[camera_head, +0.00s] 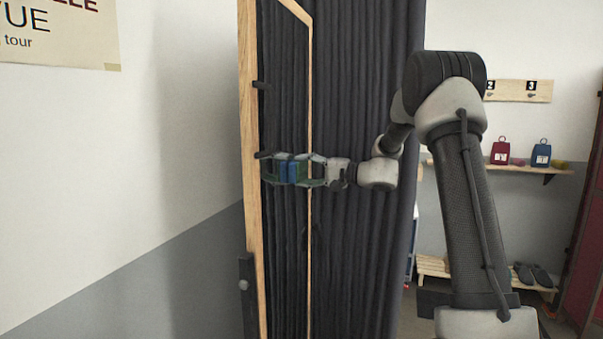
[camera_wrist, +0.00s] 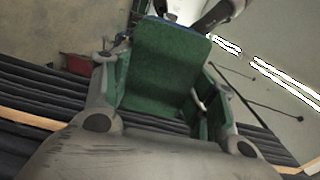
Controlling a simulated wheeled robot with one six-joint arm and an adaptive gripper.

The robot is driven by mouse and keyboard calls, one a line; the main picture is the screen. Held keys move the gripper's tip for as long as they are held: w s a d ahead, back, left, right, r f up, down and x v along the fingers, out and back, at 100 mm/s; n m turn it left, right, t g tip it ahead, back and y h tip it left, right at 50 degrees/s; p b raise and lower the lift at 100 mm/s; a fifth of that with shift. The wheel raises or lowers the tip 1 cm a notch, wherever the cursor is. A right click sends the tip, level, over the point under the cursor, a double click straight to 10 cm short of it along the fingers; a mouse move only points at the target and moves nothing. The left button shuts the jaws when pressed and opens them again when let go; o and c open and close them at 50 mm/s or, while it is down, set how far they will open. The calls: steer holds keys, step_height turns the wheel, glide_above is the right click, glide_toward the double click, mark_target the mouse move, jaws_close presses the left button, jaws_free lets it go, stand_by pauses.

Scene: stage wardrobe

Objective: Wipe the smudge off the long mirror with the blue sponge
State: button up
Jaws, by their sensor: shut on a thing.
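The long mirror (camera_head: 285,240) stands upright in a pale wooden frame, seen at a steep angle in the head view and reflecting dark curtain folds. My gripper (camera_head: 308,170) is shut on the blue sponge (camera_head: 294,171) in front of the glass, at about mid-height in the picture. The sponge's mirror image shows just left of it. I cannot tell whether sponge and glass touch. In the wrist view the sponge (camera_wrist: 165,65) shows a green face with a thin blue edge, between the fingers. I cannot make out the smudge in either view.
A dark pleated curtain (camera_head: 365,250) hangs behind the mirror.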

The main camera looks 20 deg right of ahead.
mark_target(279, 178)
steer(key=shift+w+d, duration=0.35)
steer(key=shift+w, duration=0.15)
steer(key=shift+a, duration=0.1)
steer(key=shift+s+a, duration=1.25)
steer(key=shift+s, duration=0.45)
steer(key=shift+s+a, duration=1.3)
steer(key=shift+s, duration=0.35)
steer(key=shift+s+a, duration=1.25)
steer(key=shift+s, duration=0.45)
steer(key=v, duration=0.6)
steer(key=shift+v, duration=1.5)
